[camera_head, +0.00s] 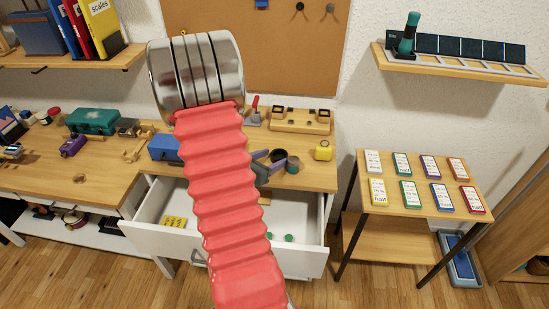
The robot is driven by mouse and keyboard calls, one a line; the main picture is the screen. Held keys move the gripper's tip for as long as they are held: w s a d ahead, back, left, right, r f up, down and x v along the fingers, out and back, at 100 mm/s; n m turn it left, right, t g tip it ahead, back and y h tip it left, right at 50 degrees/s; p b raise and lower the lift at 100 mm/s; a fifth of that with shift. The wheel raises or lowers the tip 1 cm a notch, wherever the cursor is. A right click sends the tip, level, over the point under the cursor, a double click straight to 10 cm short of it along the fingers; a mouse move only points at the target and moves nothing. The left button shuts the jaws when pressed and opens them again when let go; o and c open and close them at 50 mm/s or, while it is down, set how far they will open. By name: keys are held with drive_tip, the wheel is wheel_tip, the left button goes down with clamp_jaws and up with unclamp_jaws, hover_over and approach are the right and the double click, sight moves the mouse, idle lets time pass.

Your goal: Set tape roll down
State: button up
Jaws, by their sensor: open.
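My gripper (271,162) shows partly to the right of my red arm, low over the right part of the workbench. Its grey-purple fingers are apart. A small dark round thing (279,155) shows at the fingers; it may be the tape roll, but it is too small to tell. I cannot tell whether it touches the fingers or the bench top. My arm hides the rest of the gripper and part of the bench. A small brown ring-like thing (79,178) lies on the left part of the bench.
An open white drawer (305,256) below the bench holds a yellow card (174,222) and green pieces. A side table (427,208) with several cards stands at right.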

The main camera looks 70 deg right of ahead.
drive_tip(key=v, duration=1)
drive_tip(key=shift+r, duration=0.1)
idle(0.6)
drive_tip(key=w+a+r+m+t+y, duration=0.2)
drive_tip(key=a+r+m+t+y, duration=0.1)
drive_tip(key=a, duration=1.1)
drive_tip(key=w+a+r+m+t+y, duration=0.3)
drive_tip(key=a+r+m+y, duration=0.2)
drive_tip(key=a, duration=0.9)
drive_tip(key=w+a+r+m+t+y, duration=0.2)
drive_tip(key=a+r+m+y, duration=0.3)
drive_tip(key=a, duration=1)
wheel_tip(320, 180, up, 3)
drive_tip(key=shift+w+m+t, duration=0.2)
drive_tip(key=shift+m+t, duration=0.6)
